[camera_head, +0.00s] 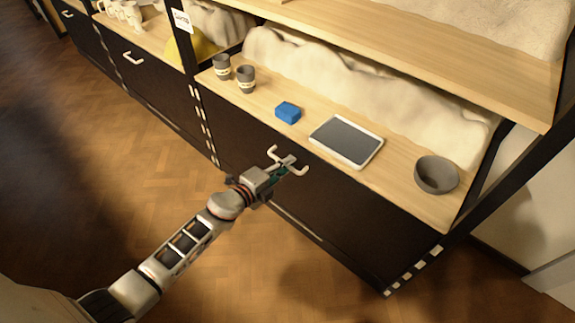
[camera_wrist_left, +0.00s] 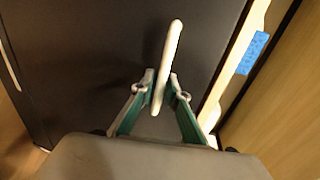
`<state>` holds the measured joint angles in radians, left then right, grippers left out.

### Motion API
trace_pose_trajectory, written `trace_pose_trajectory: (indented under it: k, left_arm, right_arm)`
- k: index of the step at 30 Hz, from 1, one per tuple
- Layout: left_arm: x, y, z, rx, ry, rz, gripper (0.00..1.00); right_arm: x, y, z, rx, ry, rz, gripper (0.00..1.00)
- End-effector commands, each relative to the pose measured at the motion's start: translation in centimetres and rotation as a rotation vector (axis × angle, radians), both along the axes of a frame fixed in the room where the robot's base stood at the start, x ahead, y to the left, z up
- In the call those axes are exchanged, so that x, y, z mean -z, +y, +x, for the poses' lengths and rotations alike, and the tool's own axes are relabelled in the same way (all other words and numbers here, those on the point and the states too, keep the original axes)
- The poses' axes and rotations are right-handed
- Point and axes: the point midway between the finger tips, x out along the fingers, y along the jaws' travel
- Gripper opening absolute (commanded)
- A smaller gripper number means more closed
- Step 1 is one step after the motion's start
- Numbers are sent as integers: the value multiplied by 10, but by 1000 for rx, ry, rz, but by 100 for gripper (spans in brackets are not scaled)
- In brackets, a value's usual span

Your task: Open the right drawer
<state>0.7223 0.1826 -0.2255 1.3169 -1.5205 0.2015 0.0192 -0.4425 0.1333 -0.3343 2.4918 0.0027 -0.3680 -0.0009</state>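The right drawer (camera_head: 345,205) is a dark front under the pale wooden top. It looks flush with the cabinet. Its white bar handle (camera_head: 297,168) sticks out near the upper edge and crosses between my left fingers in the left wrist view (camera_wrist_left: 172,45). My left gripper (camera_head: 284,168) reaches the handle from the front. Its green-padded fingers are drawn close together, one on each side of the bar, and appear shut on it (camera_wrist_left: 164,88). Part of the handle is hidden by the fingers in the head view. My right gripper is in neither view.
On the top stand two dark cups (camera_head: 246,79), a blue block (camera_head: 288,112), a white-rimmed tablet (camera_head: 346,141) and a grey bowl (camera_head: 436,175). Another drawer handle (camera_head: 133,59) shows at the left. The wooden floor (camera_head: 240,270) before the drawer is clear.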

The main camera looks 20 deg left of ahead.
Motion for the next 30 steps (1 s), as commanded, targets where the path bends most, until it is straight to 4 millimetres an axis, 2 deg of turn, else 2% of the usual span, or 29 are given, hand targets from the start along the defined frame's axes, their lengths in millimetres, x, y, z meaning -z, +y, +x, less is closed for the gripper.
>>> trace_pose_trajectory:
  k: [6,7,9,20,26,30]
  left_arm:
    - [-1,0,1,0,-1,0,15]
    - [-1,0,1,0,-1,0,12]
    - [-1,0,1,0,-1,0,0]
    - [-1,3,-7,0,0,1,0]
    - [-1,13,-35,-1,0,2,0]
    - [-1,24,-67,0,2,2,0]
  right_arm:
    - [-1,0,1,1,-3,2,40]
    - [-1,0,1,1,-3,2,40]
    - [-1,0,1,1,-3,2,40]
    - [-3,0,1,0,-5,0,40]
    - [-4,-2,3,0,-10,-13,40]
    - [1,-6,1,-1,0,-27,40]
